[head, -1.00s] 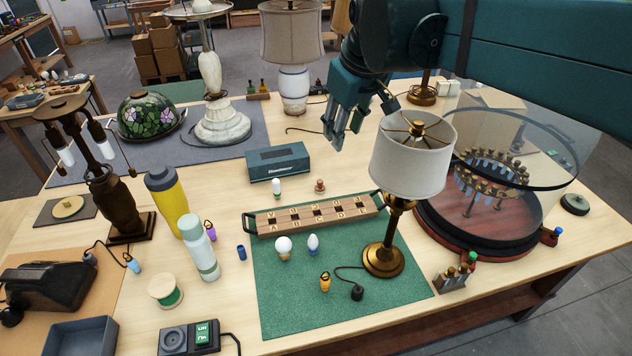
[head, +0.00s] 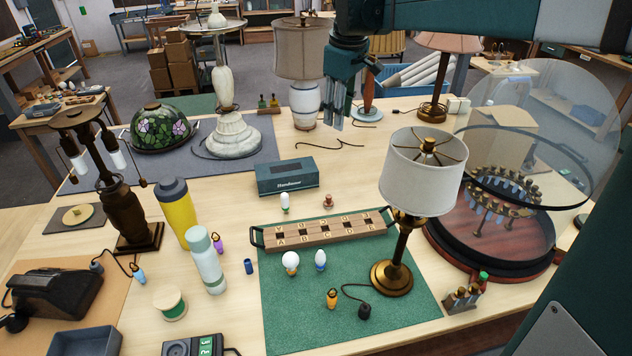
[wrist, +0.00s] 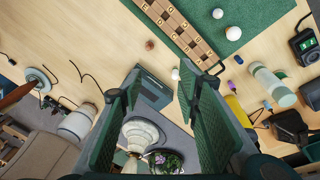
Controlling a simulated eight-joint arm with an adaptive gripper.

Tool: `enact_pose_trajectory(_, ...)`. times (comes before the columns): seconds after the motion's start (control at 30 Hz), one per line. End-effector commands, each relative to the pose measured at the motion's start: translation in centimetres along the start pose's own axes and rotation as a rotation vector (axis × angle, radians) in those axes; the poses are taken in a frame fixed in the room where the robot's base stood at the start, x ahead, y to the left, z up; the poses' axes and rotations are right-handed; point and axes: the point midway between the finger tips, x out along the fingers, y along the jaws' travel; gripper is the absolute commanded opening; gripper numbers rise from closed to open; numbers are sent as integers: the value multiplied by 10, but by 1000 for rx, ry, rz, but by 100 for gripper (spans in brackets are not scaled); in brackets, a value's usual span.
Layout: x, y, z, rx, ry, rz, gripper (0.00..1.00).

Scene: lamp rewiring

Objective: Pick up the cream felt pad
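A flat, round, pale yellow-tan disc (head: 78,215) lies on a dark square mat (head: 98,221) at the far left in the head view. It may be the cream felt pad, but I cannot tell its material at this size. I make out no other clear cream pad, and I cannot pick the disc out in the wrist view. My gripper (head: 336,114) points down above the back middle of the table, far to the right of the disc. In the wrist view my gripper (wrist: 160,75) has its fingers apart with nothing held between them.
A dark bronze lamp base (head: 122,205) stands just right of the mat. A stained-glass shade (head: 160,128), marble lamp (head: 234,130), blue box (head: 286,177) and yellow bottle (head: 178,212) stand between. A white-shaded lamp (head: 422,172) and glass dome (head: 540,130) are at the right.

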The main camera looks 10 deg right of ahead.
Motion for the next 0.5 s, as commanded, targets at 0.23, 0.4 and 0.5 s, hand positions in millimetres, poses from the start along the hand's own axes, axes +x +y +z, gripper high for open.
enact_pose_trajectory(0.23,24,31,-28,-83,-36,-36,33)
enact_pose_trajectory(0.4,43,51,-46,-142,-58,-63,33)
enact_pose_trajectory(0.5,55,62,-56,-176,-71,-80,33)
